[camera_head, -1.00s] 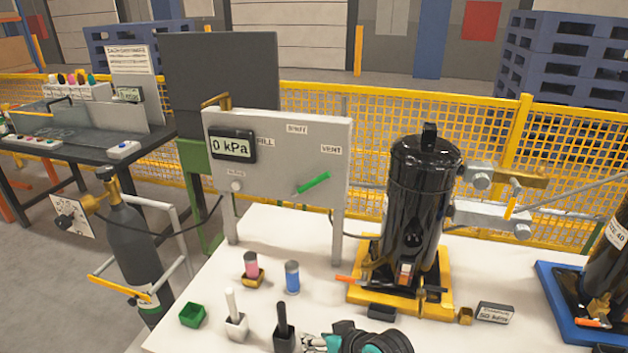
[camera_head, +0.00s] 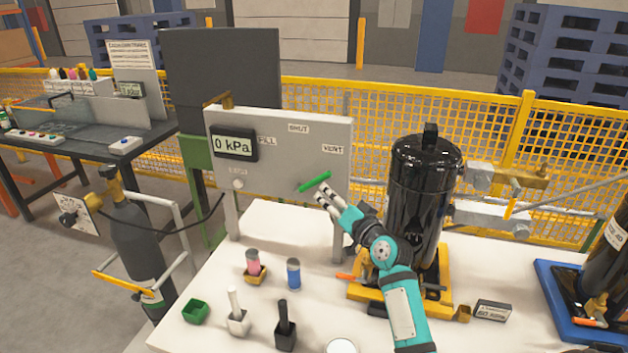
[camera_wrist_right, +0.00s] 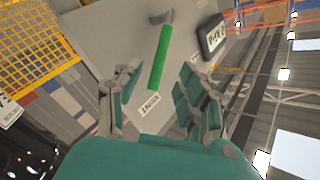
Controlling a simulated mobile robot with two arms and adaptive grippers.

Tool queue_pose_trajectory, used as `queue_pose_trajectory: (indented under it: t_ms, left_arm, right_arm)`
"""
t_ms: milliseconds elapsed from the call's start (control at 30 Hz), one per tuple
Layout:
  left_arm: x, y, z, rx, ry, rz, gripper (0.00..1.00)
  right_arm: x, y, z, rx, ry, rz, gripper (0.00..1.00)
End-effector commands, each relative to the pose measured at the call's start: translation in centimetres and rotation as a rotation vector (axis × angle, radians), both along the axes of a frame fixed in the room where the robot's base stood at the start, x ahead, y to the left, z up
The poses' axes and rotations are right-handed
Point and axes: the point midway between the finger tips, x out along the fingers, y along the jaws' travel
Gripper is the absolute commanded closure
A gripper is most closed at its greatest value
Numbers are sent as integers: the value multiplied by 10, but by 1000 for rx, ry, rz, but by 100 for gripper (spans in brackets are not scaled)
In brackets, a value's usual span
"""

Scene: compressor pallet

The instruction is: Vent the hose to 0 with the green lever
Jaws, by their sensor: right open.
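The green lever (camera_head: 314,182) is on the front of the grey panel (camera_head: 262,180), tilted up to the right toward the VENT label (camera_head: 333,149). The panel's display (camera_head: 233,145) reads 0 kPa. My right gripper (camera_head: 324,192) is at the lever's lower side, in front of the panel. In the right wrist view the green lever (camera_wrist_right: 160,58) lies ahead, between the open fingers of my right gripper (camera_wrist_right: 155,85) and beyond their tips. I cannot tell whether any finger touches it. My left gripper is not in view. The hose (camera_head: 170,228) runs from the grey cylinder toward the panel.
A black compressor (camera_head: 420,190) on a yellow base stands just right of my right arm. Small containers, a pink item (camera_head: 253,262) and a blue one (camera_head: 293,274) stand on the white table (camera_head: 215,290). A grey gas cylinder (camera_head: 135,240) stands left of the table.

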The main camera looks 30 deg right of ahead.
Motion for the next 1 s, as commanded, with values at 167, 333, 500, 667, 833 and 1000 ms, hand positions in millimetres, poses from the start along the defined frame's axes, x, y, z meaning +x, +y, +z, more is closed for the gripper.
queue_pose_trajectory:
  t_ms: [167, 333, 500, 667, 833, 1000]
  left_arm:
    - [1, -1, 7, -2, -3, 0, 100]
    - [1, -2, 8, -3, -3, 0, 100]
    - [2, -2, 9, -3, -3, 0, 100]
    - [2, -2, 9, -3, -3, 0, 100]
    - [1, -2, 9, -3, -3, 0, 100]
    - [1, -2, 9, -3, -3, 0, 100]
  right_arm:
    - [40, -2, 2, 3, -1, 1, 60]
    - [68, -4, 1, 2, 0, 0, 60]
    - [83, -4, 0, 1, 1, 1, 60]
    - [86, -4, 0, 0, -1, 1, 60]
    - [86, -4, 0, 0, 1, 1, 60]
    - [86, -4, 0, 0, 1, 1, 80]
